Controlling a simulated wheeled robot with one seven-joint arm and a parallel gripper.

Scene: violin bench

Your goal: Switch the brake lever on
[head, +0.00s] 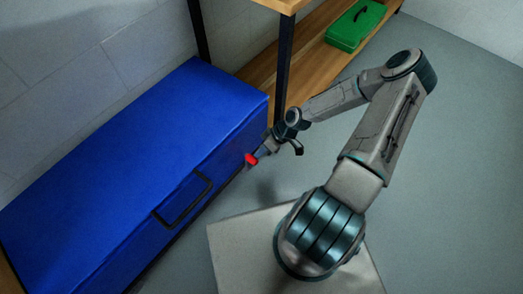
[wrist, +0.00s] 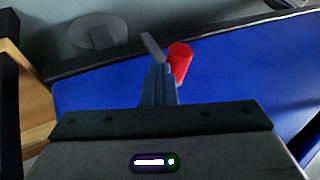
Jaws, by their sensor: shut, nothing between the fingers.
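The brake lever shows as a red cylindrical grip (head: 251,160) at the front face of the blue chest, near its right end. In the wrist view the red grip (wrist: 180,60) stands just right of my fingertips, with a small grey bar (wrist: 152,46) beyond them to the left. My gripper (wrist: 158,70) is shut and empty, its fingers close beside the red grip; I cannot tell whether they touch it. In the head view my gripper (head: 259,152) is right at the lever and hides part of it. The lever's base and its exact position cannot be made out.
The blue chest (head: 130,165) stands along the wall, with a black handle (head: 182,198) on its front. A wooden shelf unit with a dark post (head: 283,75) is close behind my wrist. A green case (head: 355,25) lies on its lower board. The floor at right is clear.

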